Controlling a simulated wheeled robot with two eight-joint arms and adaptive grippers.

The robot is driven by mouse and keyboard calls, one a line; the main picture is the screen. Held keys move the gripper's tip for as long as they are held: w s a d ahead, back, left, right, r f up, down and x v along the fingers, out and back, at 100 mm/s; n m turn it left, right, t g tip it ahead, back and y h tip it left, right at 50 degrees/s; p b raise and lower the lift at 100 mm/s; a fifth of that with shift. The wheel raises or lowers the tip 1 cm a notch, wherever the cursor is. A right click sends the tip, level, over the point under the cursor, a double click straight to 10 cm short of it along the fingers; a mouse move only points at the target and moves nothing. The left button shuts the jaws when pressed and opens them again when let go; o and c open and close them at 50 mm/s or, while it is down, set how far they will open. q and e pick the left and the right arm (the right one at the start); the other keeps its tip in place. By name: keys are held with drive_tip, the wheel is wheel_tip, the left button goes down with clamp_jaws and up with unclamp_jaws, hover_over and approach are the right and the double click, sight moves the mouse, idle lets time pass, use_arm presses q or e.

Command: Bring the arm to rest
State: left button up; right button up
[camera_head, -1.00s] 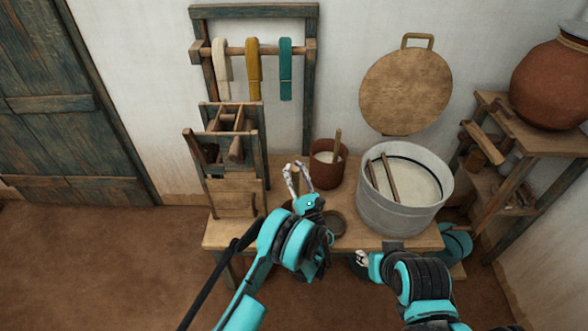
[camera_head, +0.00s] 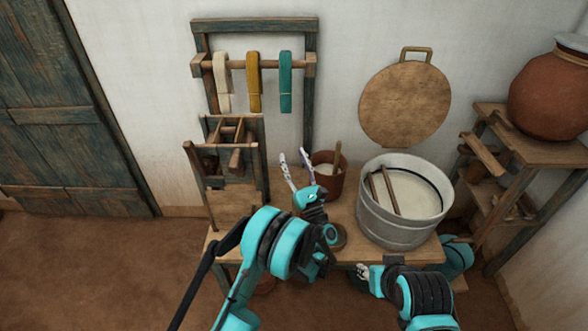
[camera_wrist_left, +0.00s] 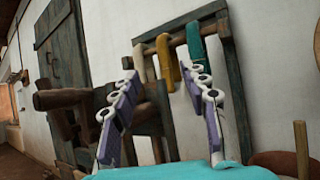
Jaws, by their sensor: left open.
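My left gripper (camera_head: 294,163) is open and empty, above the wooden table (camera_head: 348,243), just left of the brown pot (camera_head: 329,178). Its two fingers point up and away, toward the wall. In the left wrist view, my open left gripper (camera_wrist_left: 162,92) has its fingers spread in front of the hanging yarn rack, with nothing between them. My right arm (camera_head: 415,290) is low at the front right of the table. The tip of my right gripper (camera_head: 363,272) shows small at the table's front edge, and its opening is too small to tell.
A metal tub (camera_head: 400,222) with sticks stands on the table's right side. A wooden winding frame (camera_head: 232,165) stands at left. Yarn hanks (camera_head: 254,82) hang on a rack behind. A shelf (camera_head: 535,150) with a clay jar (camera_head: 550,95) is at right. Floor at left is clear.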

use_arm(q)
wheel_tip(320, 180, up, 11)
drive_tip(key=w+m+t+h, duration=0.1)
drive_tip(key=w+m+h, duration=0.1)
drive_tip(key=m+h, duration=0.8)
drive_tip(key=s+a+r+m+g+h, duration=0.1)
drive_tip(key=s+r+m+g+h, duration=0.35)
drive_tip(key=m, duration=1.05)
drive_tip(key=s+a+f+m+g+y, duration=0.1)
drive_tip(key=s+a+f+m+g, duration=0.2)
drive_tip(key=s, duration=0.7)
drive_tip(key=s+a+f+m+g+y, duration=0.2)
drive_tip(key=s+a+f+m+g, duration=0.2)
drive_tip(key=s+a+f+m, duration=0.3)
drive_tip(key=s+a+f+m+g+y, duration=0.1)
drive_tip(key=s+a+f+m+g, duration=0.3)
drive_tip(key=s, duration=1.1)
wheel_tip(320, 180, down, 4)
drive_tip(key=shift+s+a+r+m, duration=0.15)
drive_tip(key=shift+s+a+m, duration=0.1)
drive_tip(key=shift+a+m, duration=0.65)
drive_tip(key=shift+d, duration=0.15)
